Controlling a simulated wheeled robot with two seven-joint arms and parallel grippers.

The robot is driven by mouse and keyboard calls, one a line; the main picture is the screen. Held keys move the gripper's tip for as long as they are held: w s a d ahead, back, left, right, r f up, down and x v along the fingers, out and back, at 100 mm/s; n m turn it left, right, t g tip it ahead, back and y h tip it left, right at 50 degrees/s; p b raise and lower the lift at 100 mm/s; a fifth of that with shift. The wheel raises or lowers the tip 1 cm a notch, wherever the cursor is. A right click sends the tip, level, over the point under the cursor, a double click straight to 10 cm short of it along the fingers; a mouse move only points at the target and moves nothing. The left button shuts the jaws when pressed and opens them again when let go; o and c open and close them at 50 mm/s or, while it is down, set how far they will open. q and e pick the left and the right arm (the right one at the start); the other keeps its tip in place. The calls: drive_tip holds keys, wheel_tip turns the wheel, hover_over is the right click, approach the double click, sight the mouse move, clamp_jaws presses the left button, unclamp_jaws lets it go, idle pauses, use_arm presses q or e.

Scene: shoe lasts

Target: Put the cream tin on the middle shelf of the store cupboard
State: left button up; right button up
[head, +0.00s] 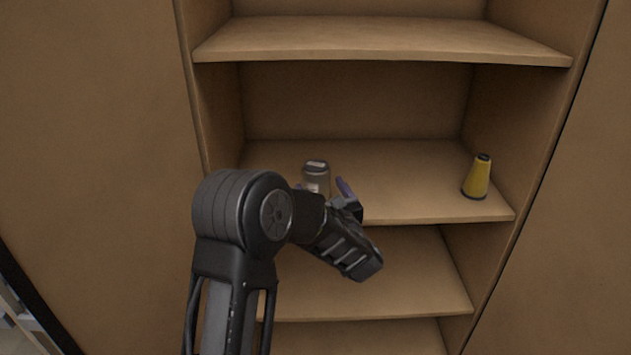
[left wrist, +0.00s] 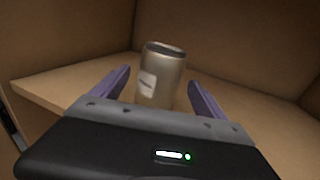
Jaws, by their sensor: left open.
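The cream tin (head: 317,176) stands upright on the middle shelf (head: 410,190) of the store cupboard, left of the shelf's centre. It is a greyish-beige cylinder with a dark rim and a pale label. In the left wrist view the tin (left wrist: 163,78) stands between and just beyond the purple fingers of my left gripper (left wrist: 162,95). The gripper is open, with a gap visible on both sides of the tin. In the head view my arm and gripper (head: 325,188) hide the tin's lower part. My right gripper is not in view.
A yellow cone-shaped object (head: 477,177) with a dark top and base stands at the right end of the same shelf. Another shelf (head: 380,40) lies above and a lower shelf (head: 420,280) below. The shelf between tin and cone is clear.

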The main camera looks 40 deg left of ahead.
sight(321, 187)
use_arm(q)
drive_tip(key=b+v, duration=0.1)
drive_tip(key=v, duration=0.3)
drive_tip(key=shift+s+d+b, duration=0.1)
drive_tip(key=shift+d+b, duration=0.2)
drive_tip(key=shift+s+d, duration=0.3)
drive_tip(key=shift+s, duration=0.05)
